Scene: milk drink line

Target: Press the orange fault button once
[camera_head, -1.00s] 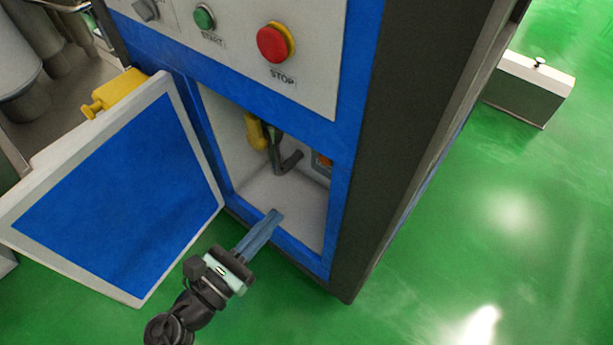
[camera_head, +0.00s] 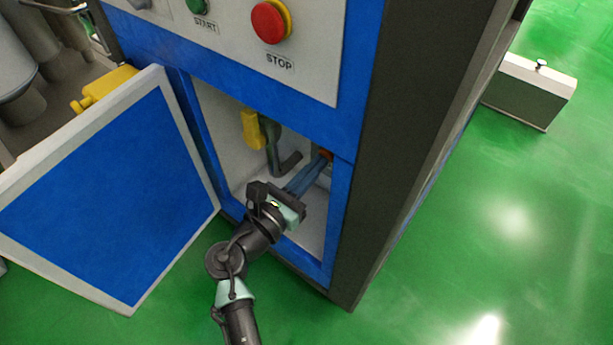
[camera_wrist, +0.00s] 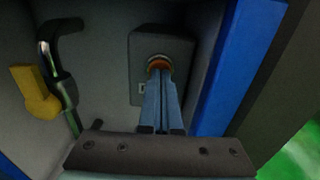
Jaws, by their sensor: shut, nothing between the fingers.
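The orange fault button (camera_wrist: 158,64) sits on a dark grey box (camera_wrist: 178,47) on the wall inside the open cabinet. In the head view only a bit of orange (camera_head: 326,154) shows beside my fingertips. My gripper (camera_head: 318,162) is shut and empty, and its blue fingers reach into the cabinet. In the wrist view the fingertips (camera_wrist: 160,74) overlap the lower part of the button. They are at it or very close; I cannot tell whether they touch or whether it is pushed in.
The blue cabinet door (camera_head: 105,195) stands open at left. Inside the cabinet are a yellow-handled valve (camera_head: 252,130) and a bent grey pipe (camera_head: 287,163). A red STOP button (camera_head: 269,22) and a green START button (camera_head: 197,6) are on the panel above. The blue frame (camera_wrist: 238,65) is close on the right.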

